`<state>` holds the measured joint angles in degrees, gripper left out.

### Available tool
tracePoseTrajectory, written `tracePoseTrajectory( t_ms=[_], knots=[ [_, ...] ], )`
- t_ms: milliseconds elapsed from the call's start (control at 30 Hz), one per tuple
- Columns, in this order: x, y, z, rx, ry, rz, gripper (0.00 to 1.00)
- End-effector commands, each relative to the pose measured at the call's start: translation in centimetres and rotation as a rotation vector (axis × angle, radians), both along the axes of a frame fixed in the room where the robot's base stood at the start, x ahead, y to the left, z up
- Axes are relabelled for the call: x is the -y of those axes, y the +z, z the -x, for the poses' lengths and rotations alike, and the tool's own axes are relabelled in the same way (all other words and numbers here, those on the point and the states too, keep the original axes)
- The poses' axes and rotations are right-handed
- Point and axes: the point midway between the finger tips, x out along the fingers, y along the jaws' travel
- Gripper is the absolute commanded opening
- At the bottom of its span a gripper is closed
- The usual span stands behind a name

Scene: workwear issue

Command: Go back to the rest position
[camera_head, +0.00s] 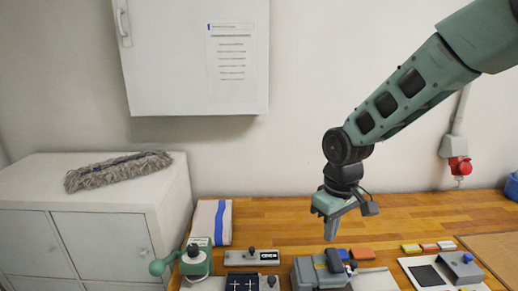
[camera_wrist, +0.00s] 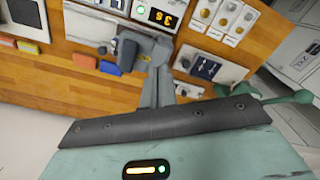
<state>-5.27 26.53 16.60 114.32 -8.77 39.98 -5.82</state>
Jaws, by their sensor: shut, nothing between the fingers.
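My gripper (camera_head: 331,230) hangs from my green arm above the wooden workbench (camera_head: 285,213), fingers pointing down. Its fingers are shut with nothing between them. In the wrist view the closed fingers of my gripper (camera_wrist: 158,88) show over the bench, near a grey device. In the head view the gripper is above and behind a grey machine (camera_head: 308,272) with a dark top, and looks apart from it.
A white wall cabinet (camera_head: 165,60) hangs behind.

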Motion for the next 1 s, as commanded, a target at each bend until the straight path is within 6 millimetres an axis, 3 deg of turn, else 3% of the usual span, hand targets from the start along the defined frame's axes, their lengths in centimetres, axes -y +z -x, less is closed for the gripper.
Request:
tracePoseTrajectory(
  t_ms=[33,100,300,400,500,667,1000],
  knots=[
    [-1.4,-1.2,2.7,0.004,0.022,-0.006,0.00],
    [-2.9,-1.6,6.4,0.004,0.042,-0.014,0.00],
    [-4.6,-3.8,16.7,0.002,0.085,-0.025,0.00],
    [-4.3,-5.0,20.7,0.005,0.097,-0.025,0.00],
    [-3.9,-5.9,23.4,0.006,0.103,-0.024,0.00],
    [-3.4,-6.4,25.2,0.008,0.106,-0.023,0.00],
    [-3.4,-6.3,25.3,0.005,0.105,-0.023,0.00]
  ],
)
